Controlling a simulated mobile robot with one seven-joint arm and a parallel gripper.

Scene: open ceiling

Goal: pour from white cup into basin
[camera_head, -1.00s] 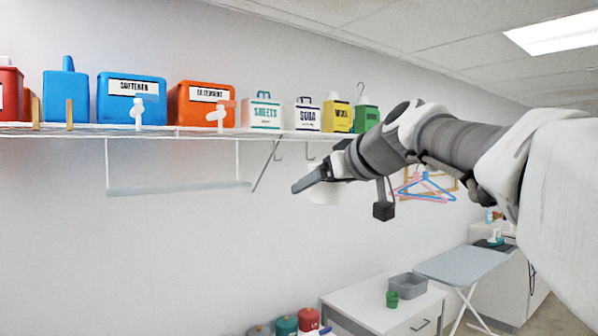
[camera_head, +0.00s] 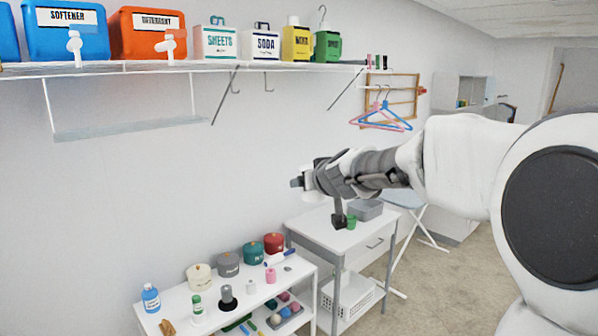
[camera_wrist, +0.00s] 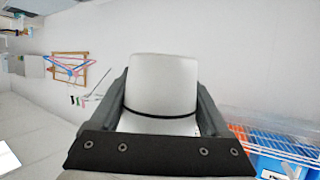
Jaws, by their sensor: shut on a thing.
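My gripper (camera_head: 300,184) is held out in the air in front of the wall, above the left side of the small white table. It is shut on the white cup (camera_wrist: 160,85), which sits between both fingers in the wrist view. In the head view the cup is mostly hidden by the gripper. I cannot see into the cup. The grey basin (camera_head: 368,207) stands on the table, to the right of and below my gripper, partly hidden by my arm.
A green cup (camera_head: 351,222) stands beside the basin on the white table (camera_head: 318,228). A low white shelf (camera_head: 180,315) at left holds several lidded jars, bottles and small items. A wall shelf (camera_head: 160,66) with boxes and jugs runs above. Hangers (camera_head: 382,117) hang behind my arm.

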